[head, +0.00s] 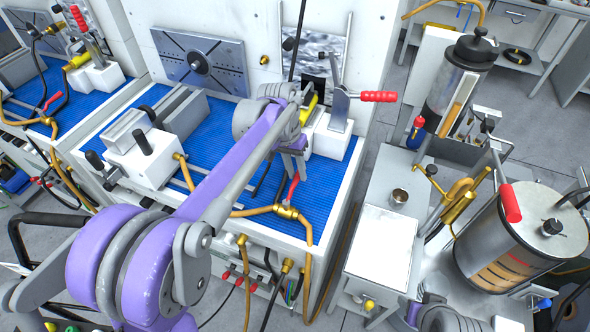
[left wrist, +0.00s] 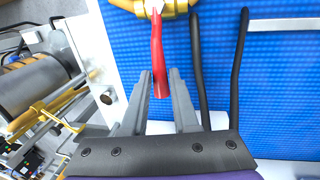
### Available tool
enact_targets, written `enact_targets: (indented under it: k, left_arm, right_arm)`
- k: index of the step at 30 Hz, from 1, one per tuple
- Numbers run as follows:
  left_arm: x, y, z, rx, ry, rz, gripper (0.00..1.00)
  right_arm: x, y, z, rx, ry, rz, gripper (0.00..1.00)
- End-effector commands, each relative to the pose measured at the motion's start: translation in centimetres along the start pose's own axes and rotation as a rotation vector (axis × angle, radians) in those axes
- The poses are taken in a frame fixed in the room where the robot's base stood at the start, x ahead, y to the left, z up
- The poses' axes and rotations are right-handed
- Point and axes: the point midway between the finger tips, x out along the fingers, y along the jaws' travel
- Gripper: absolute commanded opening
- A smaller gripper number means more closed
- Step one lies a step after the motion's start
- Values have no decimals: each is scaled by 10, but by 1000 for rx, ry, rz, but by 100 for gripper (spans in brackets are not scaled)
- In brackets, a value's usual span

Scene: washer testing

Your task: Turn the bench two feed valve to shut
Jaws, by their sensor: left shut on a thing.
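The feed valve is a brass fitting (head: 287,211) with a red lever (head: 293,188), at the front edge of the middle bench's blue mat (head: 335,185). My left gripper (head: 295,176) reaches down over the mat to the lever. In the left wrist view, the left gripper's fingers (left wrist: 160,75) are on both sides of the red lever (left wrist: 157,55), shut on it near its free end. The lever points away from the brass body (left wrist: 172,8), over the mat. My right gripper is out of view.
A white clamp fixture (head: 150,165) stands left on the mat, and another with a red-handled toggle clamp (head: 378,96) stands behind my gripper. Yellow hoses (head: 310,250) hang over the front edge. A cart with a large metal tank (head: 520,235) stands to the right.

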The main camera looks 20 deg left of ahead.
Motion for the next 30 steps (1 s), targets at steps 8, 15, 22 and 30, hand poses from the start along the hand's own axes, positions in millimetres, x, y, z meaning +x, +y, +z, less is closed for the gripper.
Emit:
enact_targets:
  k: [8, 15, 22, 30]
  left_arm:
    - [1, 1, 0, 4, -2, 2, 0]
    - [0, 1, 0, 3, -1, 2, 58]
    - [0, 1, 0, 1, -1, 1, 58]
    - [-32, 1, 0, 1, -1, 1, 58]
  right_arm:
    - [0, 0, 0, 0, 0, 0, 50]
    - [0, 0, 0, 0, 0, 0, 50]
    - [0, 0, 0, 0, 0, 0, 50]
    - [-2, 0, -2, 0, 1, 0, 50]
